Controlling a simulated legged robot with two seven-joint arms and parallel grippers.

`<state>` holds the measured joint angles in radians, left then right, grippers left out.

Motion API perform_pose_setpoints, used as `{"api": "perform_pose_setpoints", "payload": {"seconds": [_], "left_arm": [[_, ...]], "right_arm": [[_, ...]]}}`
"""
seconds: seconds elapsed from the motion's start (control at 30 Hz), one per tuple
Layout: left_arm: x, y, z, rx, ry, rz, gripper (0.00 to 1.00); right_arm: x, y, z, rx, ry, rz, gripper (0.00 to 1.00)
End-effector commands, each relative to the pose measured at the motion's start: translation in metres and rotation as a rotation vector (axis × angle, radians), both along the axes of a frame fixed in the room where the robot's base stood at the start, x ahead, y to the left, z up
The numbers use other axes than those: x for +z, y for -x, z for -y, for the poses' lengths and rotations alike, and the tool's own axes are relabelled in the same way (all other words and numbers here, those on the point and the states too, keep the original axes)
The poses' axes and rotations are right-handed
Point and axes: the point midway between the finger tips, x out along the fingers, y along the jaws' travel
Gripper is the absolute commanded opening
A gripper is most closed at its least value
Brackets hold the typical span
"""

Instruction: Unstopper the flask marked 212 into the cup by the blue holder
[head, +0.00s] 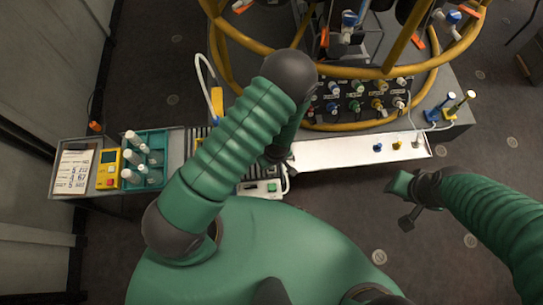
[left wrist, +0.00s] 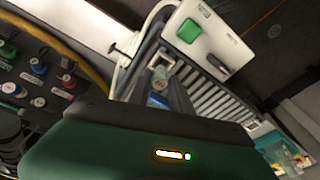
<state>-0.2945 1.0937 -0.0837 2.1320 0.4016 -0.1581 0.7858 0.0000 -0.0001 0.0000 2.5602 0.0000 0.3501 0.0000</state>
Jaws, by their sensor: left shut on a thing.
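Several pale-capped bottles stand in a teal rack (head: 128,181) on the left bench in the head view. They may be the flasks; no number is legible on them. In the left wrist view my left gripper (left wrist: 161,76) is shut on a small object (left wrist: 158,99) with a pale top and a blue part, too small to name. My right gripper (head: 403,203) hangs at the right over the floor, apart from the bench; its jaw opening is unclear. I cannot pick out the cup or the blue holder for certain.
A paper card (head: 73,172) and a yellow device (head: 107,169) lie left of the rack. A white box with a green button (left wrist: 189,31) is close to my left gripper. A white shelf (head: 335,152), a knob panel (head: 357,102) and yellow hoops (head: 345,70) stand behind.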

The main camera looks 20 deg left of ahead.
Motion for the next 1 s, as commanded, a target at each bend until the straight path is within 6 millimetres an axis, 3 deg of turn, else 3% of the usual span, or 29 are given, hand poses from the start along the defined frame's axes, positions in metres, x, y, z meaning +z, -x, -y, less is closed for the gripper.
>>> {"api": "perform_pose_setpoints", "payload": {"seconds": [1.0], "left_arm": [[-0.0077,0.0018,0.0,0.0,0.001,0.001,0.02]], "right_arm": [[-0.0051,-0.0001,0.0,0.0,0.0,0.0,0.36]]}}
